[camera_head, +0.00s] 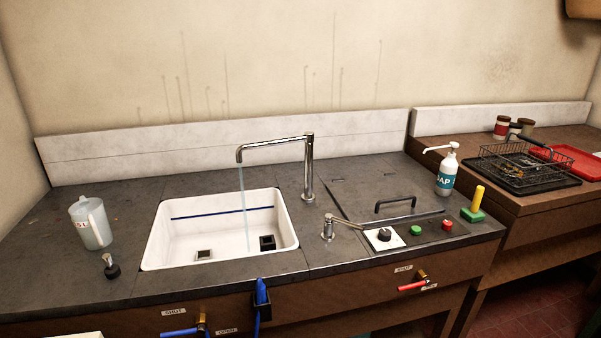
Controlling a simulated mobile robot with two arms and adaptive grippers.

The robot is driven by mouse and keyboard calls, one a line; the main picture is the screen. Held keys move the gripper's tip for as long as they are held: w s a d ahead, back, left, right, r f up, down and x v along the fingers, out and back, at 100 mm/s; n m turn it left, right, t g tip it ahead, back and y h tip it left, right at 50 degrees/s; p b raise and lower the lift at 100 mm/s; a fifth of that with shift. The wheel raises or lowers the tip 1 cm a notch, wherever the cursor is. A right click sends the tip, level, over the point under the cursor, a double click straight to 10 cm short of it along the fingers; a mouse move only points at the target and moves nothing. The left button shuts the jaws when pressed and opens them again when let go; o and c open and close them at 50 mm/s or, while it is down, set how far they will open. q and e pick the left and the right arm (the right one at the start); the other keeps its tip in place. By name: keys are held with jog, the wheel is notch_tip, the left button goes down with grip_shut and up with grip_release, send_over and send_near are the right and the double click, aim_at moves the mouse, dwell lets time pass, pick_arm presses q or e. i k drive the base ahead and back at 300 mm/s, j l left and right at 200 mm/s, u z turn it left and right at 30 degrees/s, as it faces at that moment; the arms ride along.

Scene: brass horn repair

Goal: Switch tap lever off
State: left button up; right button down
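A chrome tap (308,168) stands behind the white sink (160,235), its spout reaching left over the basin. A thin stream of water (243,205) runs from the spout into the sink. A short metal fitting with a lever (329,228) stands on the counter at the sink's right; the lever points right. On the counter front, a blue-handled valve (185,331) sits between SHUT and OPEN labels at the bottom. A red-handled valve (412,285) sits at the right, also near labels. Neither of my grippers is in view.
A clear jug (90,222) and a small dark-based item (110,267) stand left of the sink. At right are a black handle (395,203), a knob (384,235), green and red buttons, a brush (474,205), a soap bottle (447,172) and a wire basket (520,160).

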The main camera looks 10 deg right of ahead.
aim_at(329, 217)
jog(key=i+l+u, duration=0.25)
jog(key=l, duration=0.45)
jog(key=l+u, duration=0.25)
jog(key=l, duration=0.45)
